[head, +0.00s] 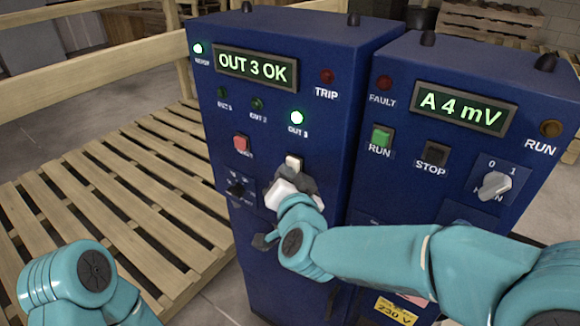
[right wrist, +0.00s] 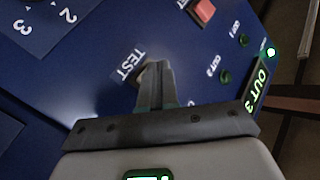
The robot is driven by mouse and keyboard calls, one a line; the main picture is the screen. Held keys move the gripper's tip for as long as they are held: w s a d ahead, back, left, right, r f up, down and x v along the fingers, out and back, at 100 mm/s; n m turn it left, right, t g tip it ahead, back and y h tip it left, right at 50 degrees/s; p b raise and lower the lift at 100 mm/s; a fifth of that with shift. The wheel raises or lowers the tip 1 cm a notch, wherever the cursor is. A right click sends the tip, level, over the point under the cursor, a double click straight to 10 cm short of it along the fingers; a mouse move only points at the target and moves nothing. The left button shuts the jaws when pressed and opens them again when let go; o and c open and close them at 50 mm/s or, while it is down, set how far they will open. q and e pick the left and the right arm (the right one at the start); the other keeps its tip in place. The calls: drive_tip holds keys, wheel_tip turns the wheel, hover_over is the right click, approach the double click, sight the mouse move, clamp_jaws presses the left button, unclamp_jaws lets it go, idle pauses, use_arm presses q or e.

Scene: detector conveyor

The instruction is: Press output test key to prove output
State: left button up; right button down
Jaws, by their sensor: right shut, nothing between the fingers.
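The blue detector cabinet (head: 275,120) stands upright, with a lit display (head: 256,69) reading "OUT 3 OK". The OUT 3 lamp (head: 296,118) glows green-white; the OUT 1 and OUT 2 lamps are dark green. The pale test key (head: 294,160) is just above my right gripper (head: 296,174) in the head view. In the right wrist view my shut, empty right gripper (right wrist: 152,68) has its tips at the key beside the "TEST" label (right wrist: 124,66), covering most of the key. Whether they touch or press it cannot be told. My left arm shows at lower left, its gripper outside the view.
A red button (head: 241,143) and a dark selector knob (head: 237,188) sit left of the key. A second blue cabinet (head: 460,150) on the right shows "A 4 mV", with RUN and STOP buttons. A wooden pallet (head: 130,190) lies at left.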

idle(0.5)
drive_tip(key=shift+s+a, duration=0.45)
drive_tip(key=shift+s, duration=0.25)
drive_tip(key=s+a, duration=0.1)
drive_tip(key=s, duration=0.1)
drive_tip(key=s+a, duration=0.2)
idle(0.3)
idle(0.4)
